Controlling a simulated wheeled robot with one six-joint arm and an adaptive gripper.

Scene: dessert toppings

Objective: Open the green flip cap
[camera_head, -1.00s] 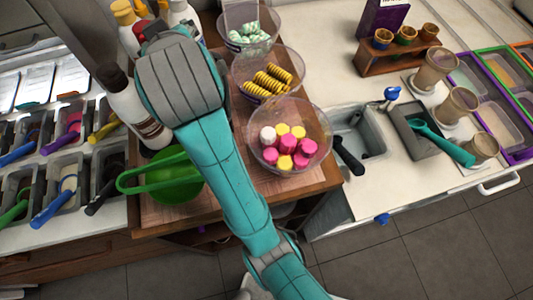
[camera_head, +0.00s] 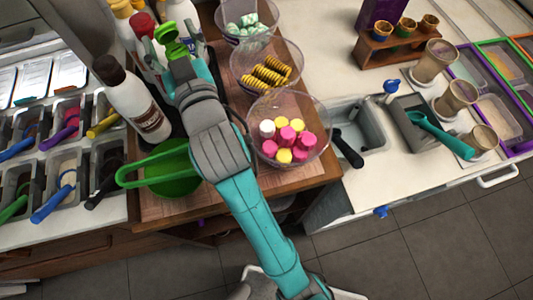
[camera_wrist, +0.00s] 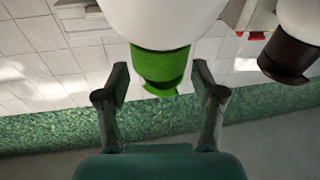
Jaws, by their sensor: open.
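The green flip cap (camera_head: 176,45) is on a bottle at the back left of the wooden stand. It shows as two green parts, one tilted up at the upper left, so its lid looks raised. In the wrist view the green cap (camera_wrist: 160,68) sits on the end of a white bottle (camera_wrist: 165,20), with a lighter green lip at its far end. My gripper (camera_wrist: 160,82) is open, one finger on each side of the cap, with gaps showing. In the head view my gripper (camera_head: 184,62) is just in front of the cap, and my arm hides most of the bottle.
A white bottle with a dark cap (camera_head: 128,98) stands close to the left, and a red-capped bottle (camera_head: 143,28) is beside the green cap. Bowls of toppings (camera_head: 326,138) line the right.

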